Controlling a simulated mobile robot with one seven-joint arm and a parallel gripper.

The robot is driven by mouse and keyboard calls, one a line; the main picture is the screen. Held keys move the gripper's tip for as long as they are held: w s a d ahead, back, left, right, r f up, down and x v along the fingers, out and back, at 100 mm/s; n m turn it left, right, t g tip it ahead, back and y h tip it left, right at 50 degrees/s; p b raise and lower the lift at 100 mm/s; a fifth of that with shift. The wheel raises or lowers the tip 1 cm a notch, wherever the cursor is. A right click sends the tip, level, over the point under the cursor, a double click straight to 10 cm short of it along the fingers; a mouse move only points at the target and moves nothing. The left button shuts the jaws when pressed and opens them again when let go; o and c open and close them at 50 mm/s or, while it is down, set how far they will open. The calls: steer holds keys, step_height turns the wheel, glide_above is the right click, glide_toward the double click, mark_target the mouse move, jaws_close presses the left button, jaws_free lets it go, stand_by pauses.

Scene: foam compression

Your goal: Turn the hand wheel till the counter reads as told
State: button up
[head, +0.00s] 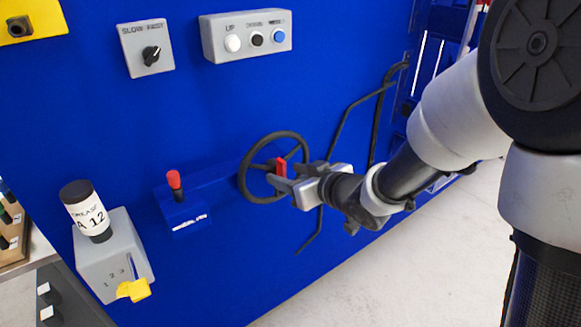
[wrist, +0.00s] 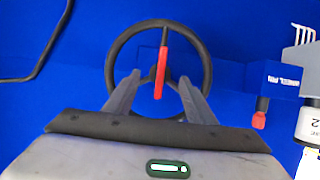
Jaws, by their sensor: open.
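The hand wheel (head: 246,178) is a black ring on the blue panel, with a red bar at its hub (head: 281,167). My gripper (head: 283,181) is at the front of the wheel. In the wrist view my gripper (wrist: 160,84) has its two fingers apart, one on each side of the red bar, over the lower part of the ring. I cannot tell whether they touch the wheel. I see no counter reading in either view.
A blue block with a red-topped lever (head: 182,208) is left of the wheel. A grey box with a yellow lever (head: 115,262) and a grease can (head: 86,210) stand further left. Above are a speed knob (head: 147,48) and a button box (head: 245,35). Dark pipes (head: 345,115) run right.

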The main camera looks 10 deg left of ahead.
mark_target(285, 173)
steer(key=shift+x, duration=1.65)
steer(key=shift+r, duration=0.1)
jaws_close()
